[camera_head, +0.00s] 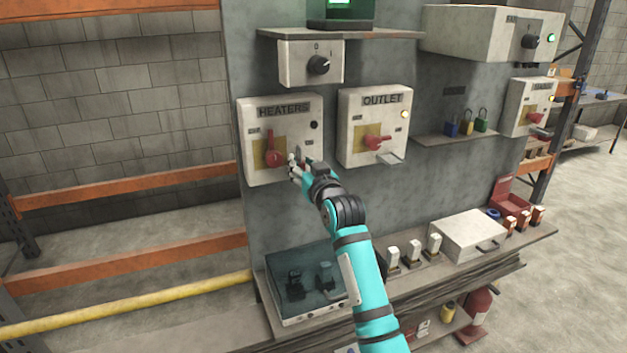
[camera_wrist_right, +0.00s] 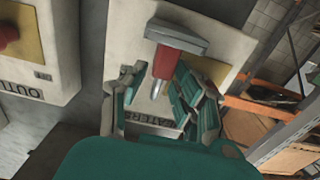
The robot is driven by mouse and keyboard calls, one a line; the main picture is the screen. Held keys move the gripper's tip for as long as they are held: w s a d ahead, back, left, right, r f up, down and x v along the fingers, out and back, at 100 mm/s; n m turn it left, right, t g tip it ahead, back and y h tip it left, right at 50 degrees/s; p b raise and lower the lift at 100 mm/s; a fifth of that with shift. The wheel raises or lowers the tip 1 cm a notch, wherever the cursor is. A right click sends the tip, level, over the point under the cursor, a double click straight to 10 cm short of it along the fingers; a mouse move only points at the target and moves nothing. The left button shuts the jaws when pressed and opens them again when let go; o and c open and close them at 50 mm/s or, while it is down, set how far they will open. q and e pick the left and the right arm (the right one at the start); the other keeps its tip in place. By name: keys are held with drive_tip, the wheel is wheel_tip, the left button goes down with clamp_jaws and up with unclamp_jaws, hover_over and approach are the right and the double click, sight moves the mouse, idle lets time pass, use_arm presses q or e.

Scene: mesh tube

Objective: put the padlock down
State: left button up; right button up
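A red padlock (camera_wrist_right: 164,62) with a silver shackle shows in the right wrist view, which is turned upside down. Its body end meets or nearly meets a small grey ledge (camera_wrist_right: 180,37) at the HEATERS box (camera_head: 283,109); I cannot tell if it rests there. My right gripper (camera_wrist_right: 155,82) has its fingers spread on both sides of the padlock. A gap shows on the left; one finger is very close on the right. In the head view my right gripper (camera_head: 298,167) is at the box's lower right and mostly hides the padlock. My left gripper is not in view.
The HEATERS box has a red switch handle (camera_head: 275,158). The OUTLET box (camera_head: 375,105) with a similar ledge (camera_head: 391,159) is to its right. Blue, yellow and green padlocks (camera_head: 467,126) stand on a shelf. A bench below carries a clear-lidded case (camera_head: 305,283) and a white box (camera_head: 468,235).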

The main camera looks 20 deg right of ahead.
drive_tip(key=s+b, duration=0.1)
drive_tip(key=s, duration=0.8)
drive_tip(key=shift+b, duration=0.4)
drive_tip(key=shift+s+d, duration=0.1)
drive_tip(key=s+a+f+g, duration=0.1)
drive_tip(key=s+f+g, duration=0.3)
drive_tip(key=f, duration=1.3)
drive_tip(key=s+a+f+n+g, duration=0.15)
drive_tip(key=s+f, duration=0.45)
drive_tip(key=f, duration=1.2)
drive_tip(key=s+a+f+g, duration=0.1)
drive_tip(key=s+f+g, duration=0.35)
drive_tip(key=f, duration=1.25)
drive_tip(key=s+f+g, duration=0.1)
drive_tip(key=s+f, duration=1.1)
drive_tip(key=s, duration=0.1)
drive_tip(key=s+d+f+g, duration=0.1)
drive_tip(key=s+f, duration=0.3)
drive_tip(key=s, duration=0.6)
drive_tip(key=s+d+f+g, duration=0.1)
drive_tip(key=s+f+g, duration=0.2)
drive_tip(key=s, duration=0.7)
drive_tip(key=s+d+f+g, duration=0.2)
drive_tip(key=s+f, duration=0.4)
drive_tip(key=s, duration=0.4)
drive_tip(key=shift+s+h, duration=0.3)
drive_tip(key=shift+s, duration=0.1)
drive_tip(key=shift+o, duration=0.4)
drive_tip(key=shift+n, duration=0.25)
